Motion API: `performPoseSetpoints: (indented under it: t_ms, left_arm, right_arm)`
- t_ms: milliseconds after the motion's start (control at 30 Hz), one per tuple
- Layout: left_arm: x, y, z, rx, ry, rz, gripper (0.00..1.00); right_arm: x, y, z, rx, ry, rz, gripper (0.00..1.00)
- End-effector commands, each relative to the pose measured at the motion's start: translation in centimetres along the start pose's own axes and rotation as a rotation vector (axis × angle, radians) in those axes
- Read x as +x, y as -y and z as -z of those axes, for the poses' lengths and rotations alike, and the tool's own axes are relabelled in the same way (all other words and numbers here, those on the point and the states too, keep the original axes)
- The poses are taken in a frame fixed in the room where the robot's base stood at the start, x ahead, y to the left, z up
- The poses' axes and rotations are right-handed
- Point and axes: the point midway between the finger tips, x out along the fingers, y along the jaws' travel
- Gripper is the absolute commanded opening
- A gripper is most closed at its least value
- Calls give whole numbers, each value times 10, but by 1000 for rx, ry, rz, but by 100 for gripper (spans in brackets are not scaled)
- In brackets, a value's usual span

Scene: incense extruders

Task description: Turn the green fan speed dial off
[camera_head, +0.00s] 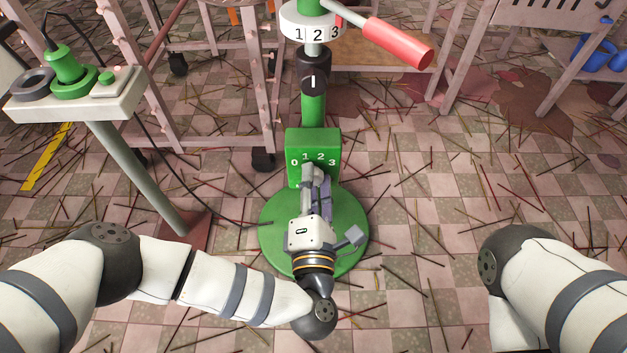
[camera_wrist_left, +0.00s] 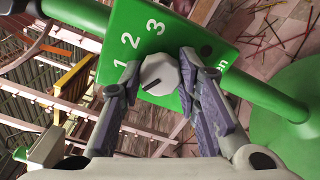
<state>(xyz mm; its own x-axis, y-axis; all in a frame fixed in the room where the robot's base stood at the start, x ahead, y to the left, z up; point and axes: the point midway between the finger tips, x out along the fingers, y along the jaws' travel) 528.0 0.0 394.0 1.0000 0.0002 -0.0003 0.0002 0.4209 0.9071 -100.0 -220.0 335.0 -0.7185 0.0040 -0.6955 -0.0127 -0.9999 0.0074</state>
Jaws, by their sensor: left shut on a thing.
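The green control box (camera_head: 313,148) on the fan stand carries white numbers 0 to 3 in the head view. In the left wrist view, the box (camera_wrist_left: 205,50) shows 1, 2 and 3; the 0 is hidden. The fan speed dial (camera_wrist_left: 161,75) is a small pale, many-sided knob. A dark mark on it points down-left, below the 1. My left gripper (camera_head: 313,172) covers the dial in the head view. Its fingers (camera_wrist_left: 160,72) are shut on the dial from both sides in the wrist view. My right gripper is out of view.
The green post rises from a round green base (camera_head: 275,227). Above is a white numbered collar (camera_head: 311,32) with a red handle (camera_head: 398,42). A white control stand (camera_head: 85,103) stands left. Thin sticks litter the tiled floor (camera_head: 430,215).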

Motion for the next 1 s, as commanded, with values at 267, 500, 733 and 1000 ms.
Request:
performPoseSetpoints:
  t_ms: [267, 500, 733, 1000]
  left_arm:
    - [0, 0, 0, -1, 1, 0, 50]
    - [-12, 1, 0, -1, 2, 2, 50]
    - [-73, 1, -1, -2, 2, 6, 50]
    - [-118, 1, 0, -2, -1, 4, 50]
  right_arm:
    - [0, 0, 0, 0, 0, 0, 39]
    - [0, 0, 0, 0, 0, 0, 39]
    - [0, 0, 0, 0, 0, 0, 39]
    - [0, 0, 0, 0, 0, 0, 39]
